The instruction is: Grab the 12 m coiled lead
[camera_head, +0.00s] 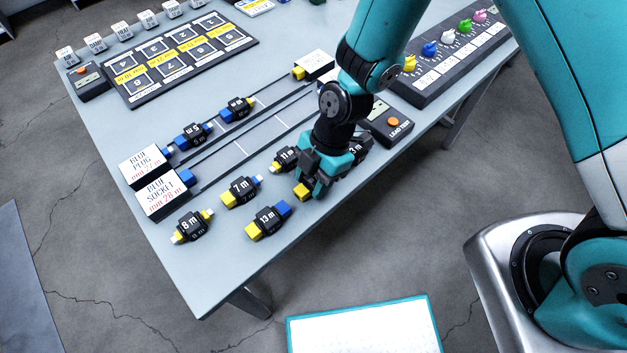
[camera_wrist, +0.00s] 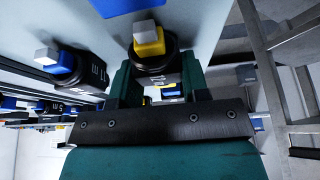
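A coiled lead with a black body sits under my gripper (camera_head: 312,192) at the table's near edge. In the head view only its yellow plug (camera_head: 302,191) shows clearly, and its length label is hidden. In the wrist view the same lead's yellow plug with a grey tip (camera_wrist: 148,38) points up the picture, and its black body lies between my two fingers (camera_wrist: 158,85). The fingers stand close on both sides of the body; whether they press on it I cannot tell. The lead appears to rest at table level.
Leads marked 11 m (camera_head: 285,158), 7 m (camera_head: 240,191), 13 m (camera_head: 267,222) and 8 m (camera_head: 192,227) lie to the left. Another lead (camera_head: 359,150), label partly hidden, is close on the right. A black tester box (camera_head: 385,124) and label blocks (camera_head: 162,193) stand nearby.

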